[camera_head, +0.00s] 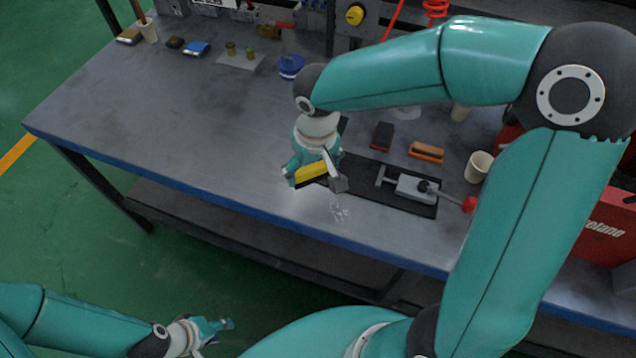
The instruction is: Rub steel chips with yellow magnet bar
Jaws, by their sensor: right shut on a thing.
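The yellow magnet bar (311,171) is held in my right gripper (317,177), low over the grey bench near its front edge. Its dark underside shows below the yellow body. I cannot tell whether it touches the bench top. The steel chips (340,211) are a small scatter of bright specks on the bench, just right of and nearer than the bar, apart from it in the picture. My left gripper (224,325) is at the lower left, off the bench and over the green floor; its fingers are too small to read.
A dark mat (360,200) with a grey valve block (416,188) and red knob (469,204) lies right of the chips. A brush (426,151), a dark block (382,136) and a cream cup (479,167) stand behind. The bench's left half (150,115) is mostly clear.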

